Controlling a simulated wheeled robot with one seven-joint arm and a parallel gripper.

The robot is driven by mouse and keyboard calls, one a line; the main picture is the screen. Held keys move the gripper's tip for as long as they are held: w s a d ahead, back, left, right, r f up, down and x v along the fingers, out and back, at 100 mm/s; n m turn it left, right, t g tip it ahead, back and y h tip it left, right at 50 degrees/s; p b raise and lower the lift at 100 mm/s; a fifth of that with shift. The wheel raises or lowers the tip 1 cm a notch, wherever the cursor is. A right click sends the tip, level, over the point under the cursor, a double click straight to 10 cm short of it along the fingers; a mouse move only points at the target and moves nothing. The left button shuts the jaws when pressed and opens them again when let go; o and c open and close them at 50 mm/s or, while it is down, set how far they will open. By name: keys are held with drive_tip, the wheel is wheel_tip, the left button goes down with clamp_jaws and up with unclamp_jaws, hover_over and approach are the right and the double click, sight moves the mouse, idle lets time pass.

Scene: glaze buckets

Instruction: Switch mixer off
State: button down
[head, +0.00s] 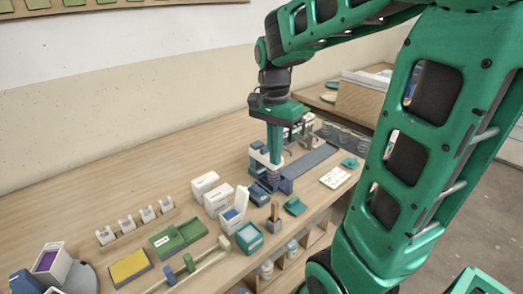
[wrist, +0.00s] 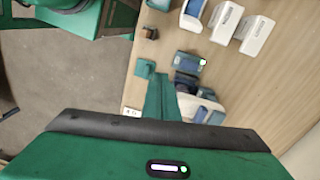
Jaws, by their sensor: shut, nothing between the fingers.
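My gripper (head: 275,161) points down at the back edge of the group on the bench, fingers together with nothing between them. In the wrist view, the green fingers (wrist: 161,96) reach toward the bench beside a dark blue box (wrist: 187,62) with a bright white-green spot at its right end. A blue and white stand-like device (head: 257,158), which looks like the mixer, is just behind and left of my fingers in the head view. My gripper partly hides it. I cannot tell whether the fingers touch it, nor make out its switch position.
White boxes (head: 204,185) and a teal open container (head: 249,237) stand to the left of the gripper. A green tray (head: 179,238) and a yellow pad (head: 129,267) lie farther left. A white card (head: 335,178) lies to the right. The bench's back left is clear.

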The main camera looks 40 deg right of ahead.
drive_tip(key=s+d+f+n, duration=0.1)
drive_tip(key=s+n, duration=0.3)
drive_tip(key=s, duration=0.4)
drive_tip(key=s+d+f+n, duration=0.1)
drive_tip(key=s+n, duration=0.3)
drive_tip(key=s, duration=0.4)
drive_tip(key=shift+s+d+f+n+t, duration=0.15)
drive_tip(key=shift+d+f+n+t, duration=0.2)
drive_tip(key=shift+f, duration=0.55)
